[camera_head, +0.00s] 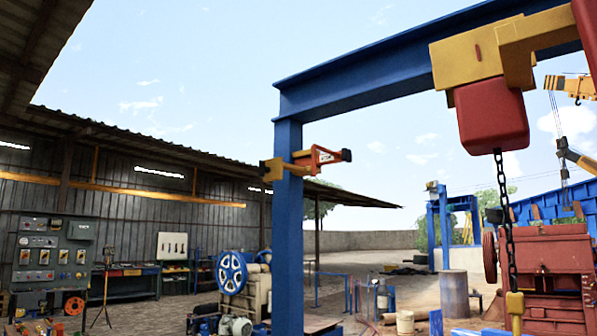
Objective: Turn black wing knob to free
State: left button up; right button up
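I cannot make out a black wing knob for certain. An orange and yellow fitting (318,157) is mounted high on the blue gantry post (289,230). A small black piece (346,155) sits at its right end; it is too small to tell whether this is the wing knob or how it is turned. Neither of my grippers is in view.
A red and yellow hoist (491,112) hangs from the blue beam (385,72), its chain (505,210) reaching down at right. Red machinery (550,262) stands behind it. A grey control panel (50,256) is at left; a blue-wheeled machine (232,272) stands near the post.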

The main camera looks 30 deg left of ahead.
aim_at(262, 169)
jog(key=u, duration=1.05)
